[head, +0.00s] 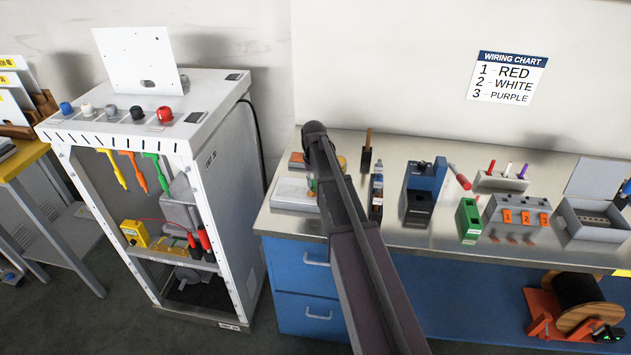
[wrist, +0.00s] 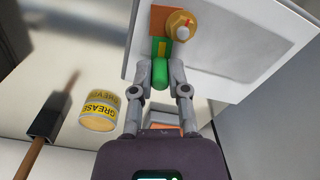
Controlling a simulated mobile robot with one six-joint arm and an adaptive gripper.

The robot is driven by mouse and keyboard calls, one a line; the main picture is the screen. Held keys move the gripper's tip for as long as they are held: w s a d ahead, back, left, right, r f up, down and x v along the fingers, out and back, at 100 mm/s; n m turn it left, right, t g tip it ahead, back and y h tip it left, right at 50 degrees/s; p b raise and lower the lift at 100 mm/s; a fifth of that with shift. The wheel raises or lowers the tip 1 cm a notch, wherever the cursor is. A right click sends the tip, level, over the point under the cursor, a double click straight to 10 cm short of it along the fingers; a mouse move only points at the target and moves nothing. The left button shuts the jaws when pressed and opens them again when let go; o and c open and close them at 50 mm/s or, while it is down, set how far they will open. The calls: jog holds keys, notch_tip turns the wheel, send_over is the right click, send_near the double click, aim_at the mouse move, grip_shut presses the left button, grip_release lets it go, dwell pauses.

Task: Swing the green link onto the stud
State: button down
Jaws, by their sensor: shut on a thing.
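The green link's handle (wrist: 160,74) is between the two fingertips of my gripper (wrist: 161,82) in the wrist view, and the jaws are shut on it. In the head view my arm partly covers this spot on the white plate (head: 292,192).
A yellow grease tin (wrist: 98,112) and a dark holder with a wooden handle (wrist: 45,122) stand left of my gripper in the wrist view. In the head view, a blue device (head: 425,180), a green block (head: 468,218) and an orange-switched box (head: 517,213) stand farther right on the bench.

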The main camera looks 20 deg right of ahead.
jog(key=shift+a+m, duration=0.25)
jog(key=shift+m, duration=0.95)
jog(key=c, duration=0.6)
grip_release()
jog(key=shift+c, duration=0.2)
